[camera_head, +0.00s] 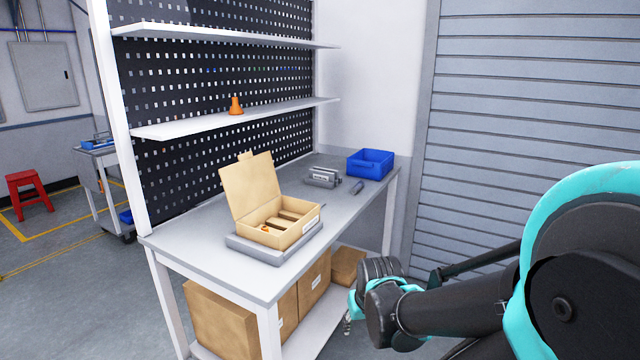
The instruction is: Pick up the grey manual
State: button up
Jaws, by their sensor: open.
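I cannot single out the grey manual for sure. A small flat dark grey piece (356,187) lies on the grey workbench (205,222) near its right end, and it is too small to identify. A bulkier grey object (323,177) with a pale label stands just left of it. My gripper (347,322) is low at the bench's front right, beside the lower shelf and below the bench top. It is small and partly hidden by my arm, open, apart from the things on the bench.
An open cardboard box (290,237) with dividers and an orange item inside sits on a grey platform (262,256) on the bench. A blue bin (370,163) stands at the back right. Cartons (222,318) fill the lower shelf. An orange object (236,105) stands on a wall shelf.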

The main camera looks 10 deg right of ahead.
aim_at(314, 174)
jog(key=i+l+u, duration=0.2)
jog(key=i+l, duration=0.15)
jog(key=l, duration=0.3)
jog(key=i+l+u, duration=0.1)
jog(key=l, duration=0.25)
jog(key=i+l, duration=0.2)
jog(key=l, duration=0.15)
jog(key=u, duration=0.05)
